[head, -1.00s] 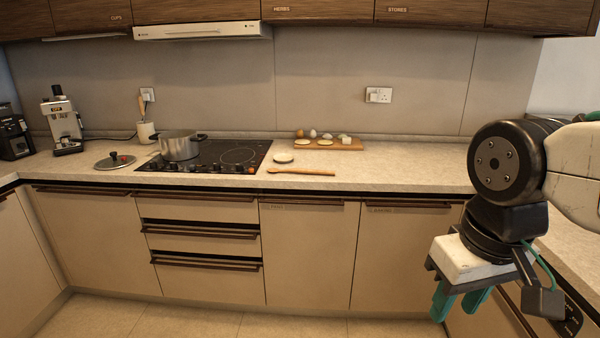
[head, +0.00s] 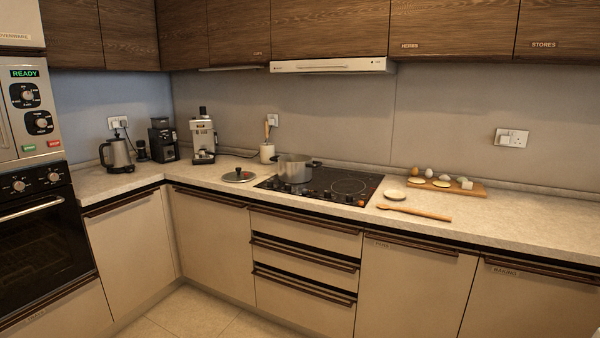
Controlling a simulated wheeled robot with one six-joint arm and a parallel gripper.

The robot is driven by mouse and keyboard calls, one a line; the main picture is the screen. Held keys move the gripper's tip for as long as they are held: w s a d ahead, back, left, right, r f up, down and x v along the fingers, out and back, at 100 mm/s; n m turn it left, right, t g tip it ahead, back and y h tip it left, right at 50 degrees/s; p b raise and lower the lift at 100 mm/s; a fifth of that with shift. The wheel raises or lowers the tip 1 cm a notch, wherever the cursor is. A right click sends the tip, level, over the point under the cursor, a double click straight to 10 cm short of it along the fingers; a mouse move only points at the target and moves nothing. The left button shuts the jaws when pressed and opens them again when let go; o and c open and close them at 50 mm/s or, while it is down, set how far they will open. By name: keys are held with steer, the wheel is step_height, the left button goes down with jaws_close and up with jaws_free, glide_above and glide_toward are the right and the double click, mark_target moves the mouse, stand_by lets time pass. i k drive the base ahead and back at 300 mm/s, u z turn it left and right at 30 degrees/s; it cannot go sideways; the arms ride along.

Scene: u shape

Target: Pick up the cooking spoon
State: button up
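A wooden cooking spoon (head: 415,212) lies flat on the pale countertop (head: 540,225), near its front edge and to the right of the black hob. Its bowl end points left and its handle points right. A small pale round item (head: 394,194) lies just behind the bowl end. My gripper is out of view, so its state does not show.
A metal pot (head: 293,168) stands on the hob (head: 345,187), with a lid (head: 239,175) to its left. A wooden board (head: 475,187) with several food items lies behind the spoon. A crock, coffee machine (head: 203,138) and kettle (head: 117,154) stand further left. Counter right of the spoon is clear.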

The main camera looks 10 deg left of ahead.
mark_target(410, 210)
steer(key=u, duration=0.3)
steer(key=i, duration=2.2)
steer(key=u, duration=0.25)
